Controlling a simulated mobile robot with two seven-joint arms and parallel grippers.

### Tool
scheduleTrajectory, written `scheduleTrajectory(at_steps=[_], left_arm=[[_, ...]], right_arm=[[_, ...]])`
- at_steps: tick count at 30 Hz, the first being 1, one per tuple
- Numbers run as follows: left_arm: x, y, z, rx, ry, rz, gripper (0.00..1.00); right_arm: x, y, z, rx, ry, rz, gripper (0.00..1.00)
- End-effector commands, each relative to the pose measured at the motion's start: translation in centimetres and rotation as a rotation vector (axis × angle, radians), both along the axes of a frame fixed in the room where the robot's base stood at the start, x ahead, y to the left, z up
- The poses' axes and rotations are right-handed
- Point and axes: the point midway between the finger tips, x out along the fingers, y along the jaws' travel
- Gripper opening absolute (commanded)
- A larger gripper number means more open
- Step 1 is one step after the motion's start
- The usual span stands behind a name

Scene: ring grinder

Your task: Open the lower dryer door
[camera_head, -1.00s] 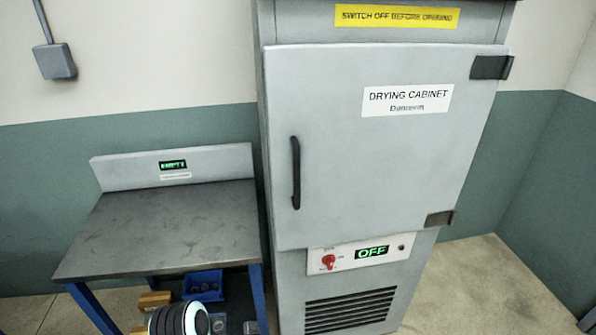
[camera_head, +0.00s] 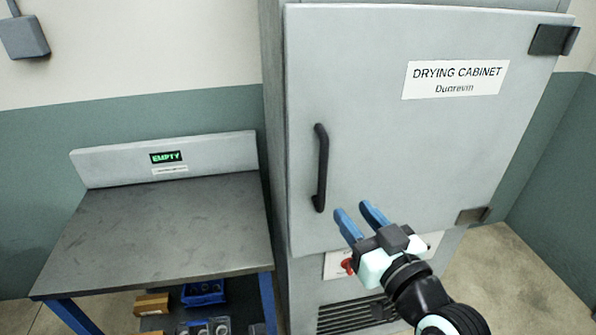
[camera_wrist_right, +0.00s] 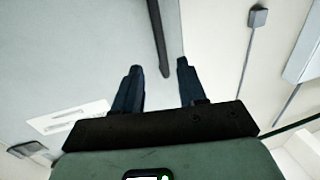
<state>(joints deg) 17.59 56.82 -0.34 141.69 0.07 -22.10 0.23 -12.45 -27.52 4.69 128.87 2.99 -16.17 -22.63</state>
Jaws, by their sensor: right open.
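The dryer door (camera_head: 420,140) is a pale grey panel labelled DRYING CABINET, and it looks shut. Its black vertical bar handle (camera_head: 321,168) is near the left edge; hinges show on the right. My right gripper (camera_head: 354,209), with blue fingers, is open and empty, to the right of the handle's lower end and apart from it. In the right wrist view the open fingers (camera_wrist_right: 159,67) point toward the door (camera_wrist_right: 70,60). The dark handle (camera_wrist_right: 158,35) appears there in the gap between the fingers, beyond the tips. My left gripper is not in view.
Below the door, a red switch (camera_head: 348,266) on the control panel is partly hidden by my right arm. A metal table (camera_head: 165,225) with a bare top and an EMPTY sign stands left of the cabinet. Boxes and a blue bin (camera_head: 203,293) sit beneath it.

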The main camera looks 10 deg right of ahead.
Motion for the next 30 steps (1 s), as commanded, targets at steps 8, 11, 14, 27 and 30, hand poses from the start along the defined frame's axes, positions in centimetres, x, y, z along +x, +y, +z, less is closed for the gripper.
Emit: scheduleTrajectory(at_steps=[8, 11, 14, 27, 30], left_arm=[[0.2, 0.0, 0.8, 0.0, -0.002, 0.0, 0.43], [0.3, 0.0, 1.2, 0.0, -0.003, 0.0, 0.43], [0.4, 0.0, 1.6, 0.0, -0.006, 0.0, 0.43], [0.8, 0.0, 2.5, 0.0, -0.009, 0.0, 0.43], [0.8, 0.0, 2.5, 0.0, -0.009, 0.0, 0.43]], right_arm=[[3.6, 0.9, 0.2, 0.0, 0.0, 0.002, 0.41], [5.7, 1.4, 0.2, 0.0, -0.001, 0.002, 0.41], [7.8, 1.9, 0.2, 0.0, 0.0, 0.002, 0.41], [12.8, 3.0, 0.2, 0.001, -0.003, 0.001, 0.41], [12.9, 3.0, 0.2, 0.001, -0.003, 0.001, 0.41]])
